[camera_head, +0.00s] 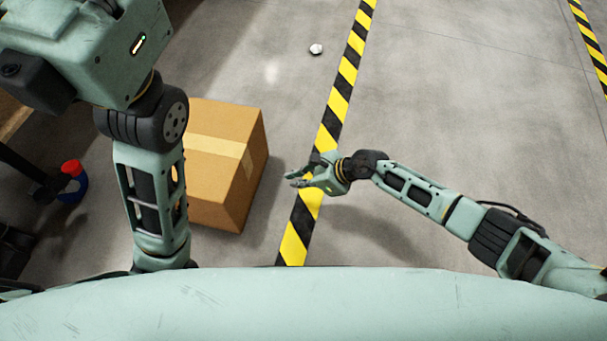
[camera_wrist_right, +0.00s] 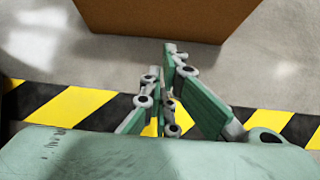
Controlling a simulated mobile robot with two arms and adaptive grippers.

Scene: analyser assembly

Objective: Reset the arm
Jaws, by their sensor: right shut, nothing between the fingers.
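My right arm reaches in from the right in the head view. Its gripper (camera_head: 300,179) hangs over the yellow and black floor stripe and points left toward a cardboard box. In the right wrist view the right gripper (camera_wrist_right: 160,62) has its fingers together with nothing between them. My left arm stands folded up at the left of the head view, close to the camera. The left gripper's fingers do not show.
The closed, taped cardboard box (camera_head: 222,155) stands on the floor just left of the right gripper, with a gap between; its lower part shows in the right wrist view (camera_wrist_right: 165,15). A small round white object (camera_head: 316,49) lies beside the striped tape (camera_head: 340,95). Floor on the right is clear.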

